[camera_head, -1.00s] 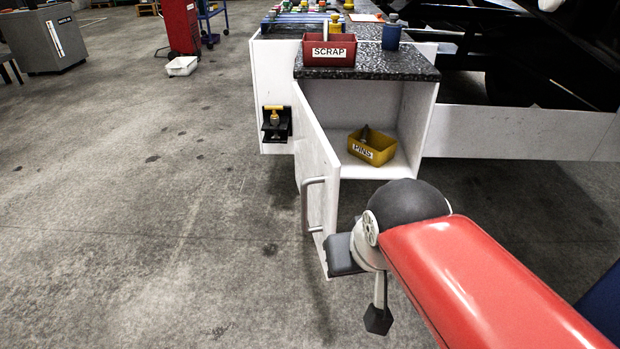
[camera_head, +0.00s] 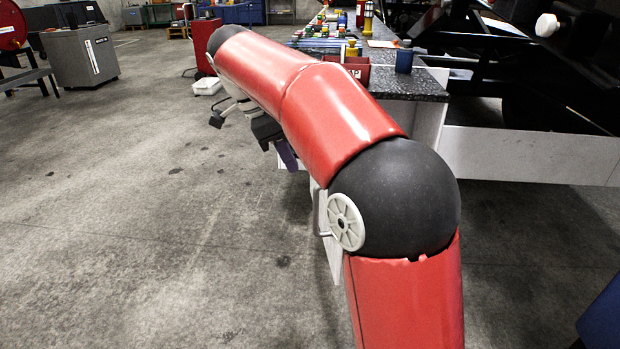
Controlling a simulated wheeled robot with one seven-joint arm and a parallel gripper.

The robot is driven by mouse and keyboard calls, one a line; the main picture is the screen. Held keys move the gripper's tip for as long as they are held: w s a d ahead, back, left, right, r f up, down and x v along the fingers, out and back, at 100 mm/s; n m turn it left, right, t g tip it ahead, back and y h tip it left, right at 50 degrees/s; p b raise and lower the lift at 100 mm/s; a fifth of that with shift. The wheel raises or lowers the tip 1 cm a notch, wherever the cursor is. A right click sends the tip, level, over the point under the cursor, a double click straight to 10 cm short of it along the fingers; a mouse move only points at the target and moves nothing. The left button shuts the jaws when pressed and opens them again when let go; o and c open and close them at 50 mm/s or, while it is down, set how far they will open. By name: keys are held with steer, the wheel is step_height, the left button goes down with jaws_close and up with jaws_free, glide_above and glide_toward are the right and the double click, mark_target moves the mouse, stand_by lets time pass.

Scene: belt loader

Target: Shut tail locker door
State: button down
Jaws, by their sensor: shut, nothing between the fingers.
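The white tail locker door (camera_head: 335,264) shows only as a narrow strip left of my arm's elbow. It stands swung out from the locker toward the camera. Part of its grey handle (camera_head: 321,222) shows beside my elbow. The locker's white right side (camera_head: 428,122) shows, but its opening and inside are hidden behind my arm. My gripper (camera_head: 216,121) is shut and empty, small and partly hidden at the far end of my arm. It is left of the locker over open floor, apart from the door.
The speckled bench top (camera_head: 425,88) holds a mostly hidden red bin (camera_head: 357,68), a blue container (camera_head: 404,60) and several small parts. A white tray (camera_head: 207,86) lies on the floor behind my gripper. A grey cabinet (camera_head: 80,55) stands at back left.

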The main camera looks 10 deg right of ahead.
steer(key=d+f+b, duration=0.2)
steer(key=d+f, duration=0.5)
steer(key=f, duration=0.1)
steer(key=shift+s+d+f, duration=0.25)
steer(key=shift+d+f, duration=0.05)
